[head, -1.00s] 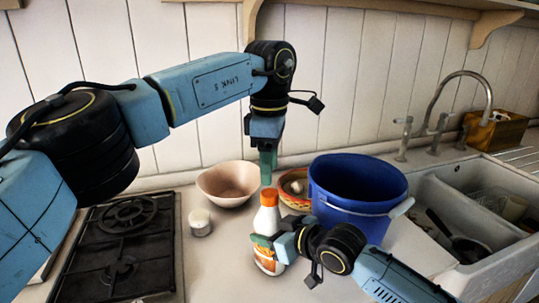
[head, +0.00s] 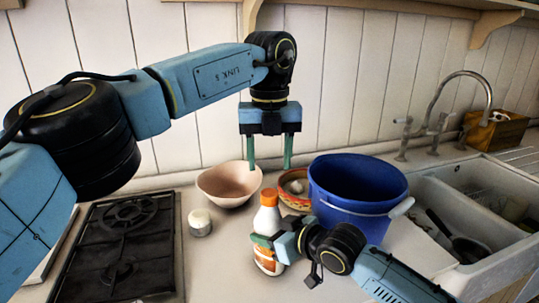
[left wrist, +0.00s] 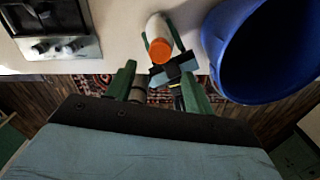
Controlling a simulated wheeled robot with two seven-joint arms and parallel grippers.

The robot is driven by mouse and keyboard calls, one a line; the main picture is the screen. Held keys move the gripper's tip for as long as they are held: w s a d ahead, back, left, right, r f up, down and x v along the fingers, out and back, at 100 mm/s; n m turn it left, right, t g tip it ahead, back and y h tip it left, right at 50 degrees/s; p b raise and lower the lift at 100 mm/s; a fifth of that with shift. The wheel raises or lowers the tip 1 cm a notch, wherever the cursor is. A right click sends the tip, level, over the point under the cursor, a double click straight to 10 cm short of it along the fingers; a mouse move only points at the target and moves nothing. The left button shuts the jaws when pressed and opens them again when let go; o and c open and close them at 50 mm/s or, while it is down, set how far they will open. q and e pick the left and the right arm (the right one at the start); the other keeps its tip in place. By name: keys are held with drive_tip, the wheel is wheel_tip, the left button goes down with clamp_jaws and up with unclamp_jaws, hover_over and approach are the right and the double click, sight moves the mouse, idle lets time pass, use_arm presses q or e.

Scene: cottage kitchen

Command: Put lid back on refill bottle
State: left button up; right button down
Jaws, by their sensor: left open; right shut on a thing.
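The white refill bottle (head: 266,218) with an orange label stands upright on the counter. The orange lid (head: 268,196) sits on its top, and no gap shows between them.
A blue bucket (head: 352,195) stands close to the right of the bottle. A pink bowl (head: 229,184) and a patterned bowl (head: 288,203) are behind it. A small pale jar (head: 200,223) and the hob (head: 118,250) are to the left. The sink (head: 495,200) is at the right.

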sight(269, 193)
use_arm(q)
drive_tip(key=shift+r+n, duration=0.1)
drive_tip(key=shift+n, duration=1.1)
drive_tip(key=shift+f, duration=4.05)
drive_tip(key=shift+c, duration=0.2)
